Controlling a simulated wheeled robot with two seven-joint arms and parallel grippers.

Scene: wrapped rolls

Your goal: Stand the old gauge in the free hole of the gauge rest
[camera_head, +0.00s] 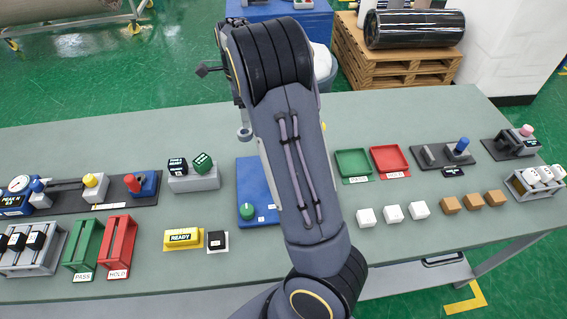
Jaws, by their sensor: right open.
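My right arm crosses the middle of the view, and my right gripper (244,130) is at its far end above the table, open, largely hidden by my wrist. No object shows in it. A blue plate (247,176) lies under the arm, with a green round knob (247,211) near its front; its right side is hidden. I cannot tell whether it is the gauge rest, and no free hole shows. I cannot identify the old gauge for certain; the arm may hide it. My left gripper is not in view.
Left are a dial box (15,203), a grey rack (50,262), green and red bins and a grey block (196,182). A yellow READY block (183,239) lies in front. Right are green (353,164) and red trays (390,159), small blocks and a rack of white rolls (535,183).

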